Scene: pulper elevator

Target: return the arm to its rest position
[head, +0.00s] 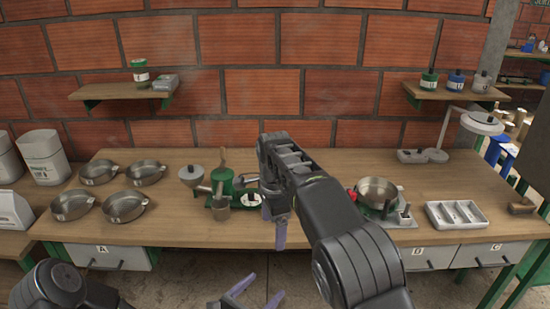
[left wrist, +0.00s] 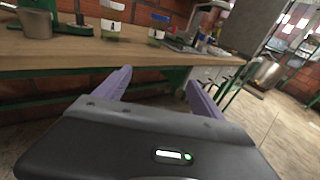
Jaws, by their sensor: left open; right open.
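My left gripper (head: 264,288) is at the bottom of the head view, in front of the table's front edge and below the tabletop. Its purple fingers are spread apart with nothing between them. In the left wrist view its two fingers (left wrist: 160,80) point toward the table's front side, with a clear gap between them. My right arm reaches in from the lower right across the middle of the table (head: 150,233). My right gripper (head: 274,230) points down at the table's front edge, its purple fingers partly hidden by its own body. I see nothing held in it.
Several metal pans (head: 125,206) stand at the table's left. A green device (head: 222,182) and a round scale (head: 249,198) are left of my right gripper. A metal bowl (head: 377,191) and a white tray (head: 456,214) stand right of my right arm. Drawers (head: 107,257) sit under the front edge.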

